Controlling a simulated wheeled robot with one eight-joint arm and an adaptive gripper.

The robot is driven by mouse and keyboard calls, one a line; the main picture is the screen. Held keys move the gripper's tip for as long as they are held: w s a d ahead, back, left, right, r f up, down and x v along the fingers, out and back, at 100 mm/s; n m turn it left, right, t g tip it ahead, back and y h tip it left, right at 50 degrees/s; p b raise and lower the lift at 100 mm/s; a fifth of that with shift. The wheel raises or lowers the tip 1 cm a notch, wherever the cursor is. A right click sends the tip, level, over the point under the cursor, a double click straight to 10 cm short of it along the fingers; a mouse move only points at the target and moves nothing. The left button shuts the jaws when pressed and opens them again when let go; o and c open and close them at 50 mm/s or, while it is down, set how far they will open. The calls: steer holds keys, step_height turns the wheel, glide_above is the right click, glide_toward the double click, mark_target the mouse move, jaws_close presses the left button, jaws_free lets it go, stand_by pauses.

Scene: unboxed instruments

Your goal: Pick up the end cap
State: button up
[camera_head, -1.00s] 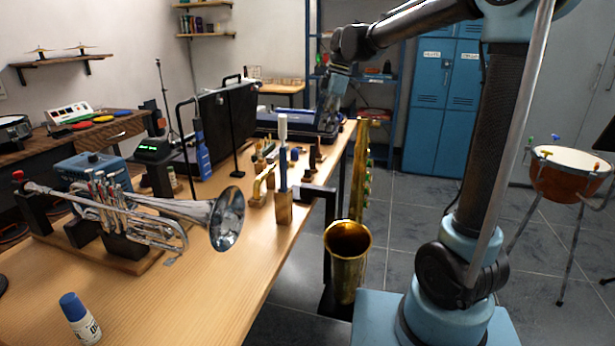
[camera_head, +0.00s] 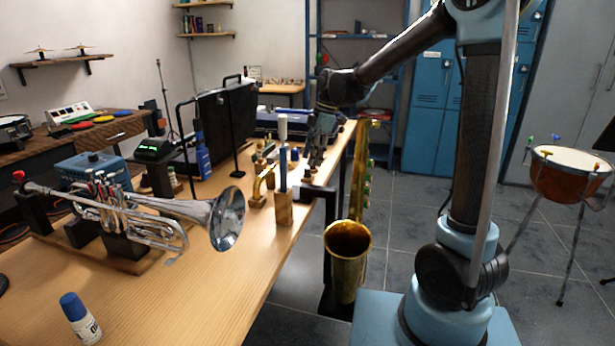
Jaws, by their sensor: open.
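I cannot pick out the end cap for certain. Small dark and brown pieces (camera_head: 308,176) stand near the right edge of the wooden bench (camera_head: 240,285), and it may be among them. My gripper (camera_head: 312,163) is low over that edge, pointing down, just above or beside these pieces. It is open, and I see nothing held in it. The gripper and wrist hide part of the pieces there, and contact cannot be told at this size.
A blue cleaning rod in a wooden block (camera_head: 284,208) stands left of my gripper. A brass saxophone (camera_head: 348,255) hangs beside the bench edge. A silver trumpet (camera_head: 150,215) and a white bottle (camera_head: 80,320) are at the left. A black music stand (camera_head: 230,120) rises behind.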

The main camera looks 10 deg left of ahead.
mark_target(307, 174)
steer(key=shift+x, duration=2.55)
steer(key=shift+w+a, duration=0.1)
steer(key=c, duration=0.7)
